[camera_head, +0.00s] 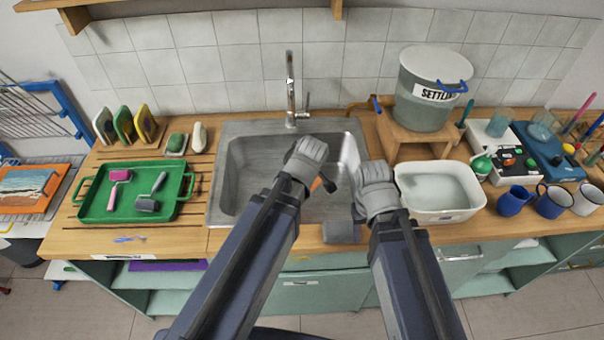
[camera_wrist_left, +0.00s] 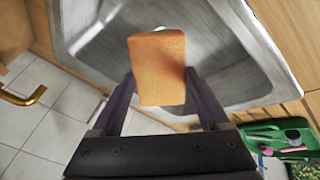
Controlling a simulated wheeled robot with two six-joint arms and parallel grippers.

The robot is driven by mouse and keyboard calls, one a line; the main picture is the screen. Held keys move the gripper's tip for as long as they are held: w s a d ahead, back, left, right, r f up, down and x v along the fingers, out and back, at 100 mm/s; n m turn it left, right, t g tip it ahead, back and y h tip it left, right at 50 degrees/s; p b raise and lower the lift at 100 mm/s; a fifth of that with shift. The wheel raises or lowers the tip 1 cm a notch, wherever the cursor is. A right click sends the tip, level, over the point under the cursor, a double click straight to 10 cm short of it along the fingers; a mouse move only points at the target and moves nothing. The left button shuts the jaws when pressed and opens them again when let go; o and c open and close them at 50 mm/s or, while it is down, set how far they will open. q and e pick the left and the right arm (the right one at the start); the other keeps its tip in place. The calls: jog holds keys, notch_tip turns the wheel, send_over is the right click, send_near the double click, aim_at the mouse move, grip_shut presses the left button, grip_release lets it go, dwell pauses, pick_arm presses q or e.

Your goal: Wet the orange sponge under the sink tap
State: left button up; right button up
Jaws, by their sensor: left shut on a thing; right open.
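My left gripper (camera_head: 324,184) is over the sink basin, shut on the orange sponge (camera_wrist_left: 158,70). In the left wrist view the sponge sits between the two fingers, above the sink. The sink (camera_head: 240,180) is a steel basin set in the wooden counter. The tap (camera_head: 291,95) stands at its back edge, behind my left gripper; I cannot see water running. My right gripper (camera_head: 353,200) is open and empty at the sink's front right.
A grey block (camera_head: 341,232) lies at the counter's front edge by my right gripper. A white tub (camera_head: 440,213) stands right of the sink, with a lidded bucket (camera_head: 425,100) behind it. A green tray (camera_head: 98,200) with rollers is on the left. Blue mugs (camera_head: 513,201) stand far right.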

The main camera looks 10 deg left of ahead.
pick_arm(q)
jog(key=w+a+f+b, duration=0.1)
jog(key=w+a, duration=0.1)
jog(key=w, duration=0.4)
jog(key=w+a+f+b, duration=0.1)
jog(key=w+a, duration=0.1)
jog(key=w, duration=0.5)
jog(key=shift+a+f+b, duration=0.35)
jog(key=shift+f+b, duration=0.05)
jog(key=shift+w, duration=0.1)
dwell(0.7)
jog(key=shift+s+d, duration=0.45)
jog(key=shift+s, duration=0.85)
jog(key=shift+s+d, duration=0.45)
jog(key=shift+s, duration=0.8)
jog(key=shift+s+d, duration=0.45)
jog(key=shift+s, duration=0.85)
jog(key=shift+s+d+r+p, duration=0.25)
jog(key=shift+s+r+p, duration=0.6)
jog(key=shift+s+d+r+p, duration=0.3)
jog(key=shift+s+r+p, duration=0.3)
jog(key=shift+s, duration=0.15)
jog(key=shift+s+d+r+p, duration=0.25)
jog(key=shift+s+r+p, duration=0.35)
jog(key=shift+s, duration=0.15)
